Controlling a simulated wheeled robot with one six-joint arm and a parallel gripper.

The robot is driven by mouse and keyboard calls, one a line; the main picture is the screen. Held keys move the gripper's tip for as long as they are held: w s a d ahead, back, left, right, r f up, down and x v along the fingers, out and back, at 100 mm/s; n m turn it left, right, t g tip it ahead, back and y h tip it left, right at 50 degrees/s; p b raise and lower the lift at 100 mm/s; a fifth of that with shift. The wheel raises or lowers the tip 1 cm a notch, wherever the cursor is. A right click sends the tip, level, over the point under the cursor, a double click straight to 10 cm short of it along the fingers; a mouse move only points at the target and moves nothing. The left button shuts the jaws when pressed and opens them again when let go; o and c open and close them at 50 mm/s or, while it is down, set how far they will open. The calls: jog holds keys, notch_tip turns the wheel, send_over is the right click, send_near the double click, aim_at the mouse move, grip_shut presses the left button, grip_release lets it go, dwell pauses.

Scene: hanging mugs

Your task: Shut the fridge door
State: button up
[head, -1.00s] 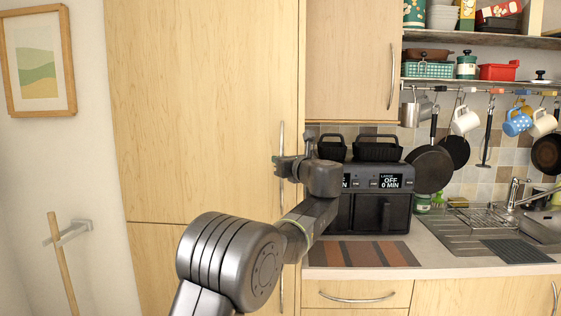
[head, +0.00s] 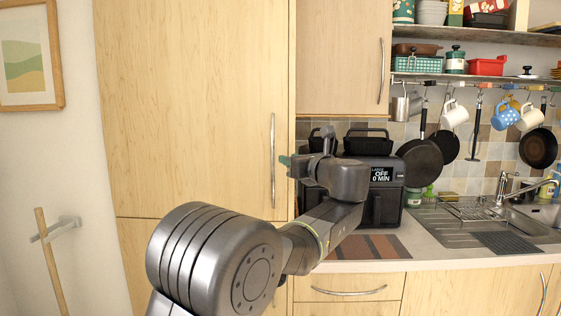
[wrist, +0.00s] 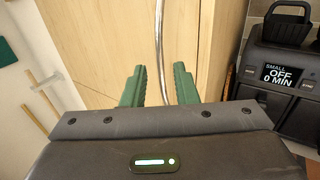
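The fridge door (head: 190,110) is a tall light-wood panel left of the counter, with a long vertical metal handle (head: 273,160) near its right edge. It looks flush with the cabinet frame, with no visible gap. The handle also shows in the wrist view (wrist: 159,40), beyond the fingers. My gripper (head: 284,161) is just right of the handle in the head view, its fingers partly hidden by the wrist.
A dark air fryer (head: 385,190) stands on the counter just right of my arm. A striped mat (head: 365,247) lies before it. Mugs and pans hang from a rail (head: 470,82) at the right. A wooden pole (head: 48,262) and a framed picture (head: 28,55) are on the left wall.

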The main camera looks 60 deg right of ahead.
aim_at(272, 153)
jog(key=shift+v, duration=1.8)
jog(key=p+x, duration=0.2)
jog(key=x, duration=1.2)
jog(key=shift+w+r+p, duration=0.1)
jog(key=shift+p, duration=0.3)
jog(key=shift+a, duration=0.1)
jog(key=shift+s+a, duration=0.4)
jog(key=shift+a, duration=0.15)
jog(key=shift+w+d, duration=0.15)
jog(key=shift+d, duration=0.05)
jog(key=shift+a, duration=0.1)
